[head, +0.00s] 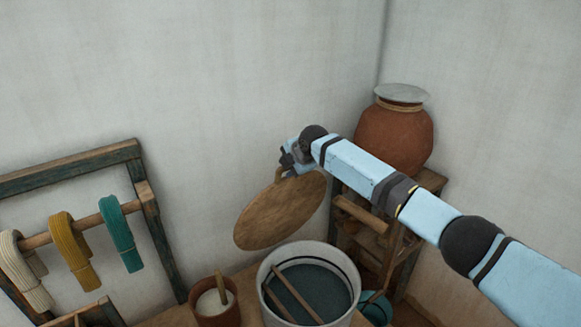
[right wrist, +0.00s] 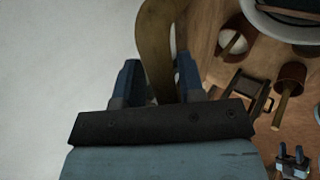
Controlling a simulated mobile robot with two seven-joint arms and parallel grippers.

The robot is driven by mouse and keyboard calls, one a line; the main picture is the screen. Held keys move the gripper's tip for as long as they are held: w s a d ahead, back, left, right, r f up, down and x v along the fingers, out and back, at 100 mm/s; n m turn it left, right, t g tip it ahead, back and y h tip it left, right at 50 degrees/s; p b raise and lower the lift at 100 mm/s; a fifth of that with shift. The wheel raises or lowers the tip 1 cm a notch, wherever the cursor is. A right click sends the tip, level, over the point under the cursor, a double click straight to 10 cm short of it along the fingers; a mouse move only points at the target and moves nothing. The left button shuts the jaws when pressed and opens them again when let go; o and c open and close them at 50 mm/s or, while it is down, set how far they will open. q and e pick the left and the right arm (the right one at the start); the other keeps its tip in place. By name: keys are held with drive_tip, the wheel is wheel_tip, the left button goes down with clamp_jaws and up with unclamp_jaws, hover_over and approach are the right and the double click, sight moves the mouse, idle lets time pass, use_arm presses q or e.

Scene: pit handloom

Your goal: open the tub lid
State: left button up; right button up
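The round wooden tub lid (head: 281,212) is tilted steeply, above and behind the white tub (head: 264,285) in the head view. The tub's mouth is uncovered and shows dark liquid with sticks across it. My right gripper (head: 287,170) is at the lid's upper edge. In the right wrist view its fingers (right wrist: 160,88) are shut on the lid's curved brown handle (right wrist: 153,45). The tub's rim shows at that view's top right (right wrist: 258,22). My left gripper (right wrist: 292,155) shows small at the lower right there, its fingers apart and empty; it is outside the head view.
A clay cup (head: 218,310) with a stick stands left of the tub. A clay pot (head: 395,138) sits on a wooden stand at right. A wooden rack (head: 85,160) with white, yellow and teal yarn hanks stands at left. The wall is close behind the lid.

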drive_tip(key=shift+s+f, duration=0.3)
drive_tip(key=shift+f, duration=0.25)
drive_tip(key=shift+r, duration=0.15)
drive_tip(key=b+v, duration=0.1)
drive_tip(key=v, duration=1.3)
drive_tip(key=shift+w+r+b, duration=0.25)
drive_tip(key=shift+r+b, duration=0.1)
drive_tip(key=shift+b, duration=0.05)
drive_tip(key=shift+a+f, duration=0.1)
